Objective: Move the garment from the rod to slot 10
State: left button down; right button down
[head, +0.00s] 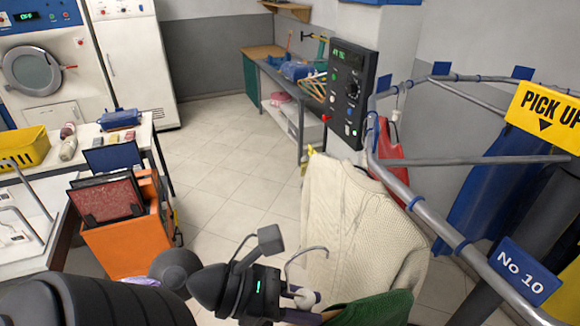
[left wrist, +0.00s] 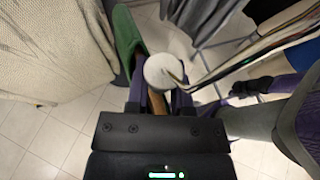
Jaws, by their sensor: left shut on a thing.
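My left gripper (head: 303,299) is in the lower middle of the head view, shut on a hanger with a green garment (head: 370,308). The hanger's metal hook (head: 303,252) rises free above the fingers. In the left wrist view the green garment (left wrist: 127,38) hangs beside a round white piece (left wrist: 164,72) at the fingertips. A blue "No 10" sign (head: 522,271) is on the grey rail (head: 400,186) at the right, apart from the held hanger. Most of the green garment is cut off by the head view's lower edge. My right gripper is not in view.
A cream knit garment (head: 355,225) hangs close beyond my left gripper. A red garment (head: 390,150) and blue garments (head: 480,195) hang around the rail. A control box (head: 350,92) stands behind. An orange bin (head: 120,245) is at left; the floor between is clear.

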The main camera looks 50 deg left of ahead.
pick_arm(q)
jog(key=shift+w+d+b, duration=0.3)
jog(key=shift+w+d, duration=0.05)
jog(key=shift+w, duration=0.55)
jog(key=shift+w+d+b, duration=0.3)
jog(key=shift+w, duration=0.6)
jog(key=shift+w+d+b, duration=0.3)
jog(key=shift+w+d, duration=0.05)
jog(key=shift+w, duration=0.55)
jog(key=shift+w+d+r, duration=0.1)
jog(key=shift+w, duration=0.15)
jog(key=shift+w+d+p, duration=0.2)
jog(key=shift+w+p, duration=0.05)
jog(key=shift+w, duration=0.3)
jog(key=shift+w+d+p, duration=0.2)
jog(key=shift+w+p, duration=0.05)
jog(key=shift+w, duration=0.3)
jog(key=shift+w+d+p, duration=0.1)
jog(key=shift+w+d, duration=0.15)
jog(key=shift+w, duration=0.4)
jog(key=shift+w+d+p, duration=0.1)
jog(key=shift+w+d, duration=0.1)
jog(key=shift+w, duration=0.4)
jog(key=shift+w+d+p, duration=0.1)
jog(key=shift+w+d, duration=0.15)
jog(key=shift+w, duration=0.4)
jog(key=shift+w+d, duration=0.3)
jog(key=shift+w, duration=0.55)
